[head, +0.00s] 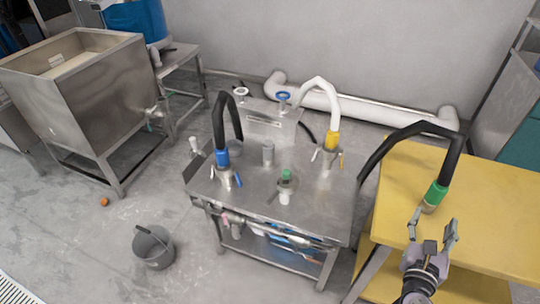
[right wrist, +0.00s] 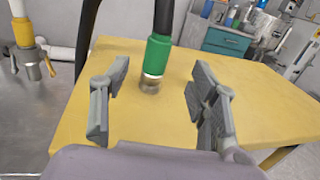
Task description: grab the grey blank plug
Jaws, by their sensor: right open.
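A short grey cylinder (head: 268,152), which looks like the grey blank plug, stands upright on the steel table (head: 325,205) in the head view. It is between the blue-ended and yellow-ended hoses. My right gripper (head: 433,222) is open over the yellow table, well to the right of the grey cylinder. In the right wrist view its spread fingers (right wrist: 157,90) frame a black hose's green coupling (right wrist: 157,55) with a metal tip. Whether they touch it cannot be told. The grey cylinder is not recognisable in the right wrist view. My left gripper is not in view.
The blue-ended hose (head: 222,157) and yellow-ended hose (head: 331,141) stand on fittings on the steel table. A green-topped fitting (head: 286,176) stands near its middle. The yellow table (head: 490,215) is at the right. A grey bucket (head: 153,248) is on the floor.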

